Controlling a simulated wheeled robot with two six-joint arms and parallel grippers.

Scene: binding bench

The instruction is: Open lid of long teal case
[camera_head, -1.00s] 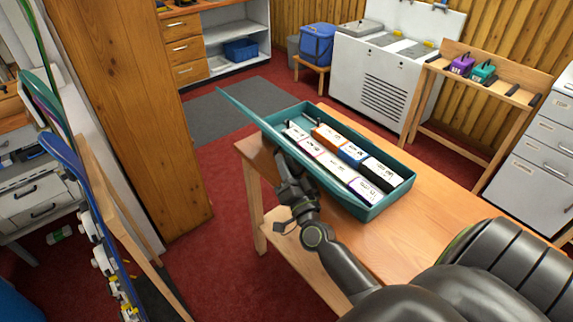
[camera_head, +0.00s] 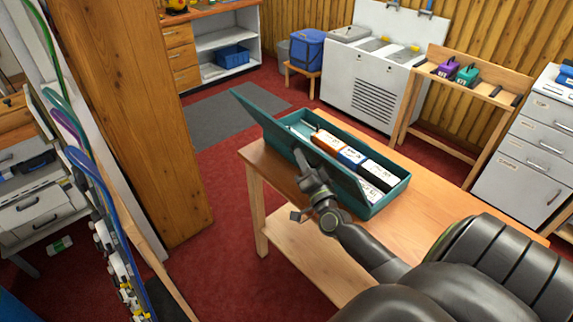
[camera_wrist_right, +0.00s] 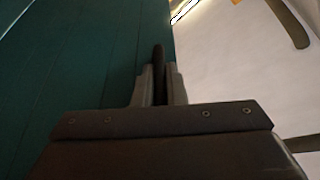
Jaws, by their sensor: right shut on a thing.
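The long teal case (camera_head: 388,203) stands on the wooden table, its lid (camera_head: 270,122) raised steeply along its left side. The lid's broad outer face shows and hides part of the inside. Boxes with white, orange, blue and black parts (camera_head: 350,158) lie in the case. My right gripper (camera_head: 312,165) is at the lid, about midway along it, and is shut on it. In the right wrist view the gripper (camera_wrist_right: 159,85) has its fingers close together, with the teal lid (camera_wrist_right: 75,60) filling the left; the exact contact is dark. My left gripper is not in view.
The wooden table (camera_head: 440,208) has bare top to the right of the case. A wooden cabinet (camera_head: 150,120) stands at the left. A small bench (camera_head: 480,85) with purple and teal items and a white chest (camera_head: 365,85) stand behind. Red floor is open between.

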